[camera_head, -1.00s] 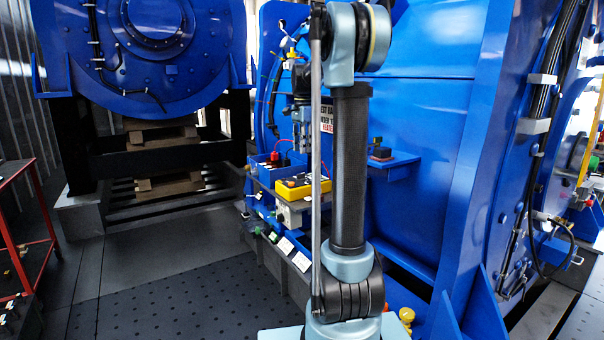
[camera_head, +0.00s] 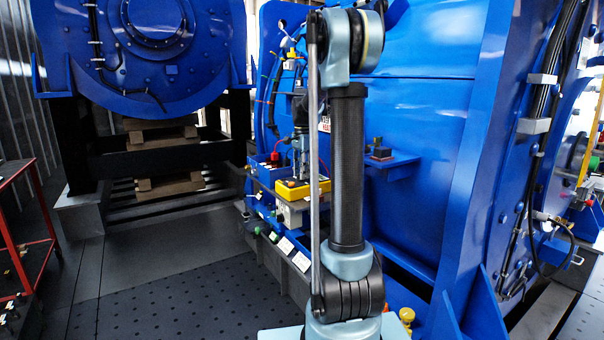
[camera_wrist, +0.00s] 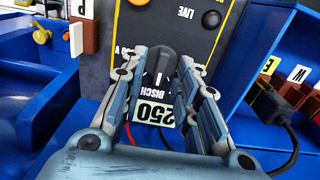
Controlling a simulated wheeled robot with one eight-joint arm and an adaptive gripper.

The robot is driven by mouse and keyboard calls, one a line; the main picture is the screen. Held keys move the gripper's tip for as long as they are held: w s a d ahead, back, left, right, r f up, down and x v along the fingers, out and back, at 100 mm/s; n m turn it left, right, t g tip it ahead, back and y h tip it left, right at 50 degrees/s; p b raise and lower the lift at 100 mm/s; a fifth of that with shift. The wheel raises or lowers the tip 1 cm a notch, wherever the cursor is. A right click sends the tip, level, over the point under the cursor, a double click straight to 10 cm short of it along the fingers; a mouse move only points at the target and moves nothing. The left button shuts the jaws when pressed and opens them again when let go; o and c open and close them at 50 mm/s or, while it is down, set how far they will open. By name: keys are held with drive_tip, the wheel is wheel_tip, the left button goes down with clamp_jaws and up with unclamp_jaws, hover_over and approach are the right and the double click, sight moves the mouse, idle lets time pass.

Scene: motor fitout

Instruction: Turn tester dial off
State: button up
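The tester shows in the head view as a yellow-edged box (camera_head: 288,196) on the blue side shelf. In the wrist view its dark face (camera_wrist: 205,40) carries the labels LIVE and DISCH. The black dial (camera_wrist: 160,62) has a white pointer mark, which points toward the DISCH label. My gripper (camera_wrist: 163,65) is over the tester face, its two fingers apart on either side of the dial. I cannot tell whether they touch it. In the head view my gripper (camera_head: 300,172) is low over the tester, partly hidden by my arm.
Brown terminal blocks (camera_wrist: 275,100) stand in a blue tray at right. A blue bracket (camera_head: 392,166) juts from the housing.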

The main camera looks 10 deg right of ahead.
clamp_jaws()
drive_tip(key=shift+n, duration=0.3)
drive_tip(key=shift+w+a+n, duration=0.1)
drive_tip(key=shift+n, duration=1.4)
drive_tip(key=shift+w+n, duration=0.1)
drive_tip(key=shift+n, duration=1.4)
unclamp_jaws()
drive_tip(key=shift+r, duration=0.1)
